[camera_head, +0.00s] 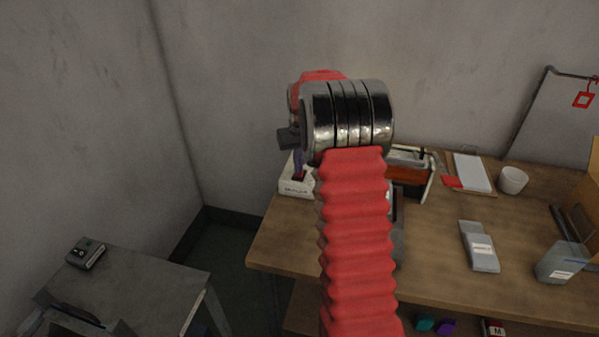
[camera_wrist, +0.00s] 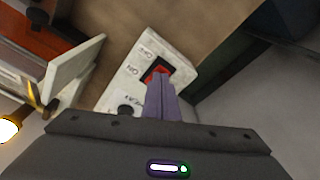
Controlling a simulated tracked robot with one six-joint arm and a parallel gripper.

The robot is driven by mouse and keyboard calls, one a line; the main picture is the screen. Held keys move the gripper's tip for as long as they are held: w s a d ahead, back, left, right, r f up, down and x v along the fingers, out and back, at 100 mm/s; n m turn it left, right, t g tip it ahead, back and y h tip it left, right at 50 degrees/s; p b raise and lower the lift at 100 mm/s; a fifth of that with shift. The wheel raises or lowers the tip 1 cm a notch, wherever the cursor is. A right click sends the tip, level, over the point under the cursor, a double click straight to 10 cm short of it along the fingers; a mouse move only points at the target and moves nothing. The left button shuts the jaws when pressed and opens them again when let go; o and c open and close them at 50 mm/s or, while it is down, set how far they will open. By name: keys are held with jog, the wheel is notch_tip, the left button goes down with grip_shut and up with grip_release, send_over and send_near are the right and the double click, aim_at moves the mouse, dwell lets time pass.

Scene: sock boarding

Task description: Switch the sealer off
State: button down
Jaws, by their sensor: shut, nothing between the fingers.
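The white switch box (camera_head: 297,186) stands at the left end of the wooden bench. In the wrist view the box (camera_wrist: 125,82) carries ON and OFF labels, a dark knob and a red rocker switch (camera_wrist: 157,70). My gripper (camera_wrist: 158,78) is shut and empty, its purple fingertips over or against the rocker; I cannot tell whether they touch. They partly hide the rocker, so its position is unclear. In the head view my gripper (camera_head: 299,176) points down at the box. The sealer's orange-red body (camera_head: 408,174) is partly hidden behind my arm.
A glowing yellow-orange light (camera_wrist: 9,129) shows at the wrist view's left edge. A white cup (camera_head: 513,180), a white pad (camera_head: 472,172) and grey packets (camera_head: 479,247) lie right on the bench. A grey side table (camera_head: 135,285) stands at left, with floor between.

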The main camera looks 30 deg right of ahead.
dwell(0.3)
notch_tip(320, 180, up, 7)
dwell(1.1)
jog(key=shift+f, duration=0.1)
dwell(0.4)
